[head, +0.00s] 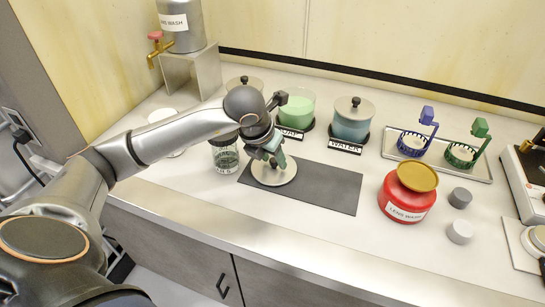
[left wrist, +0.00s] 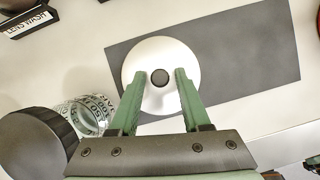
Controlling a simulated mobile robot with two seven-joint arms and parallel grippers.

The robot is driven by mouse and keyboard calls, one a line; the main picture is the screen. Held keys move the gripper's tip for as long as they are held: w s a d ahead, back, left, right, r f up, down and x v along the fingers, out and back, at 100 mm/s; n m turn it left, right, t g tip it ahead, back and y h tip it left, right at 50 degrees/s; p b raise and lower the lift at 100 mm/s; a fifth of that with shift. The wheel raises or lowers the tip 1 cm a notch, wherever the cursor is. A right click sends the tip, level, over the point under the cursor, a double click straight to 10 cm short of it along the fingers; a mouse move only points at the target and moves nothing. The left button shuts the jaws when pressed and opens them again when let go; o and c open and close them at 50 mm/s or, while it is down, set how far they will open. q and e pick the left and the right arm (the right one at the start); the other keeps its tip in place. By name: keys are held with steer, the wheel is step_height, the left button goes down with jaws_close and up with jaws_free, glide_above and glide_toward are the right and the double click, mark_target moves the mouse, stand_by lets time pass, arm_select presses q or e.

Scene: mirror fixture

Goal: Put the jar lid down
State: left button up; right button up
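The jar lid, a pale round disc (head: 274,172) with a dark knob, lies at the left end of a dark grey mat (head: 333,190). In the left wrist view the lid (left wrist: 160,52) shows almost whole, knob facing up. My left gripper (head: 268,155) is above the lid. Its green fingers (left wrist: 160,76) are spread, one on each side of the knob, with gaps between. A jar with green contents (head: 298,108) stands without a lid behind the mat. My right gripper is not in view.
A small glass jar with a dark cap (head: 224,155) stands close left of the mat. A lidded WATER jar (head: 351,122) is behind. A red lens wash pot (head: 406,195) is right of the mat. A tray (head: 466,167) holds blue and green holders. The mat's right part is clear.

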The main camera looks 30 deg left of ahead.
arm_select(q)
steer(key=shift+o, duration=0.5)
steer(key=shift+r, duration=0.25)
steer(key=v, duration=1.1)
steer(key=shift+s+r, duration=0.25)
steer(key=shift+r, duration=0.1)
